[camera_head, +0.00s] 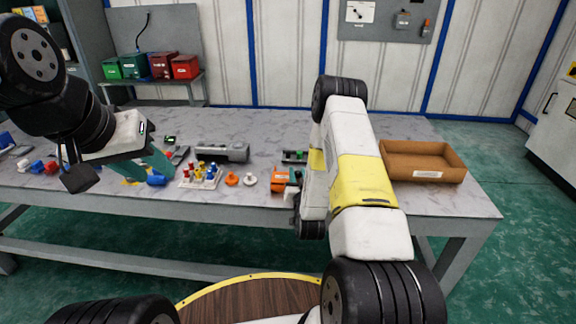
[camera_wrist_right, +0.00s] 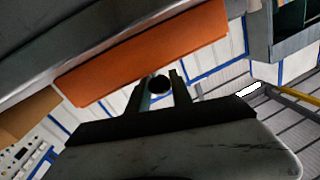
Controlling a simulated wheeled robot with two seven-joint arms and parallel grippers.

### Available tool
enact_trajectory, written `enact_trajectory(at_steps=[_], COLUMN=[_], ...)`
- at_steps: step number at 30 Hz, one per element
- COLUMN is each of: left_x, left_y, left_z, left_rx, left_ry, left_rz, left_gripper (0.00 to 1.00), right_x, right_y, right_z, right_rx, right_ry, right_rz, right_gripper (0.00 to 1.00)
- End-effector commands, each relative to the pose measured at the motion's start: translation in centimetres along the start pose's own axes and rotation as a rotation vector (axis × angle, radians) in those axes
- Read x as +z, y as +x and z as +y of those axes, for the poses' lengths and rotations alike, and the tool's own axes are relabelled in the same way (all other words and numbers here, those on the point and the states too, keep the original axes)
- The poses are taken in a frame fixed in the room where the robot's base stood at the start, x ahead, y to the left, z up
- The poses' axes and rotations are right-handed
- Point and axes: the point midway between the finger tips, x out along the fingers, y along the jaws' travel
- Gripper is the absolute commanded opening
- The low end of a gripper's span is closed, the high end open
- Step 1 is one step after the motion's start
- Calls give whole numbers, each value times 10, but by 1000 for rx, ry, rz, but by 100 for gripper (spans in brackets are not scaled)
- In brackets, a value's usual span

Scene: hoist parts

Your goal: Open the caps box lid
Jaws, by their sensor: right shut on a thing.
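A small orange box (camera_head: 280,179) stands at the table's front edge, just left of my right forearm. Its long orange side (camera_wrist_right: 145,50) fills the upper part of the right wrist view. There my right gripper (camera_wrist_right: 160,88) has its two dark fingers close together on a dark round knob (camera_wrist_right: 159,84) by the lower edge of the orange side. In the head view the right fingers are mostly hidden by the arm. I cannot tell the lid's angle. My left gripper (camera_head: 76,172) hangs over the left part of the table; its finger gap is unclear.
A white tray of small coloured parts (camera_head: 200,176), orange and white caps (camera_head: 232,179) and a grey cylinder (camera_head: 222,152) lie left of the box. A brown open bin (camera_head: 423,161) stands at the right. Coloured boxes (camera_head: 163,66) sit on the back bench.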

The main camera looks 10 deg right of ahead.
Motion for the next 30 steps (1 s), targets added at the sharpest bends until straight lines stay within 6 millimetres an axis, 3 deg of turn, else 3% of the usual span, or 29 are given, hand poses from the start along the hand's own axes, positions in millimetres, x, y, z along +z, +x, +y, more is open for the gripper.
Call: enact_trajectory(at_steps=[4,12,13,15,16,25,30], left_x=[0,0,0,0,0,0,0], left_y=[0,0,0,0,0,0,0], left_z=[0,0,0,0,0,0,0], left_rx=[0,0,0,0,0,0,0], left_ry=[0,0,0,0,0,0,0], left_rz=[0,0,0,0,0,0,0], left_gripper=[36,36,36,36,36,36,36], right_x=[0,1,1,0,0,0,1], right_y=[20,21,21,21,22,21,4], right_z=[4,4,4,4,4,4,4], right_rx=[0,0,0,0,0,0,0], right_ry=[-1,0,0,0,0,0,0], right_rz=[-1,-5,-5,-4,-4,-2,-5], right_gripper=[0,0,32,46,48,48,48])
